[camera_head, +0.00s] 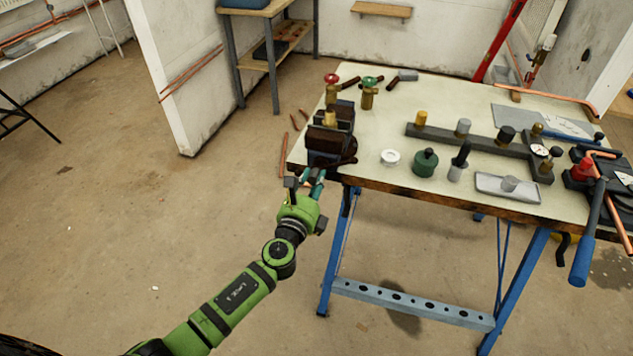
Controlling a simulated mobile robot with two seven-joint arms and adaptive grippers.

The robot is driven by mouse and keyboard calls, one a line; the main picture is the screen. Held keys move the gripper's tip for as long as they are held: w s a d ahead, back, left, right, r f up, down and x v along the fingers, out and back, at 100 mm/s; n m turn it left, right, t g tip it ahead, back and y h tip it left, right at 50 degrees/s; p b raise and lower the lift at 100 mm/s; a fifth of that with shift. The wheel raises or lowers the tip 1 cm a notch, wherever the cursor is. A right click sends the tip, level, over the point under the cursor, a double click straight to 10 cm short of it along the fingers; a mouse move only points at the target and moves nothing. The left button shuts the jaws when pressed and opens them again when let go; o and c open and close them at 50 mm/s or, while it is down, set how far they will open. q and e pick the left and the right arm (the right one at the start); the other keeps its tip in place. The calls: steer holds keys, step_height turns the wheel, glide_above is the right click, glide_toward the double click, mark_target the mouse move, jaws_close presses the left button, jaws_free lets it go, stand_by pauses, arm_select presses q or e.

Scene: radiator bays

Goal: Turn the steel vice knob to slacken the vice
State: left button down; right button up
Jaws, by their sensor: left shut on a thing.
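The dark vice (328,143) is mounted at the near left corner of the workbench. A brass piece (330,118) sits between its jaws. My left arm reaches up from the bottom left, and my left gripper (316,180) is at the front of the vice, just below the bench edge. It is shut on the steel vice knob, which the fingers mostly hide. How far the jaws are apart is too small to tell. My right gripper is not in view.
The workbench (375,150) carries a red-handled valve (331,88), a green-handled valve (369,93), a white ring (390,157), a green pot (425,163), a dark rack (480,148) and a grey tray (508,188). Blue legs stand below.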

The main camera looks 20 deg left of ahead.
arm_select(q)
steer(key=n+b, duration=0.2)
steer(key=n, duration=0.6)
steer(key=shift+f+n+b, duration=0.15)
steer(key=shift+n+b, duration=0.15)
steer(key=shift+b, duration=0.05)
steer(key=n, duration=0.2)
steer(key=shift+n, duration=0.4)
steer(key=n, duration=0.2)
steer(key=shift+r+n, duration=0.25)
steer(key=shift+n, duration=0.15)
steer(key=n, duration=0.3)
steer(key=shift+r, duration=0.1)
steer(key=n, duration=0.4)
steer(key=shift+r+n+p, duration=0.1)
steer(key=shift+n+p, duration=0.25)
steer(key=shift+n, duration=0.95)
steer(key=c, duration=1.1)
jaws_free()
steer(key=shift+w+f, duration=0.1)
steer(key=shift+f, duration=0.15)
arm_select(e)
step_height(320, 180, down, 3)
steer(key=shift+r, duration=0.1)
